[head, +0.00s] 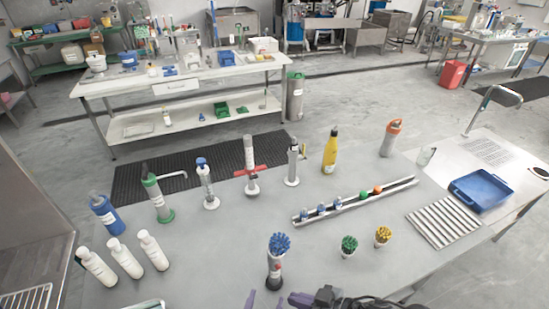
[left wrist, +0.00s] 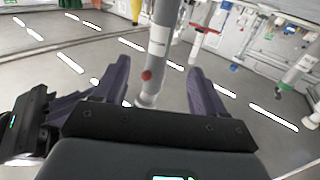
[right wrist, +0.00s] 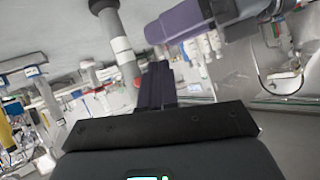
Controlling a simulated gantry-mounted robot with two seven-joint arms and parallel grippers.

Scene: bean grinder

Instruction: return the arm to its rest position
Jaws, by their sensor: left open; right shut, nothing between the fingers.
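My left gripper (head: 265,301) is at the bottom edge of the head view, in front of a dark-and-grey cylinder with a blue bristly top (head: 276,265). Its two purple fingers stand apart in the left wrist view (left wrist: 158,75). A grey cylinder with a red dot (left wrist: 155,50) shows in the gap between them; I cannot tell whether they touch it. My right gripper (head: 293,299) comes in from the right, close beside the left one. In the right wrist view its fingers (right wrist: 155,80) are together and empty, next to a grey cylinder (right wrist: 120,45). A purple left finger (right wrist: 190,20) is near.
White bottles (head: 123,257) stand at the left. A row of upright tools (head: 251,170) lines the back edge. A rail with coloured balls (head: 350,202), green (head: 349,245) and yellow (head: 382,236) cups, a ribbed rack (head: 443,222) and a blue tray (head: 482,190) lie right.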

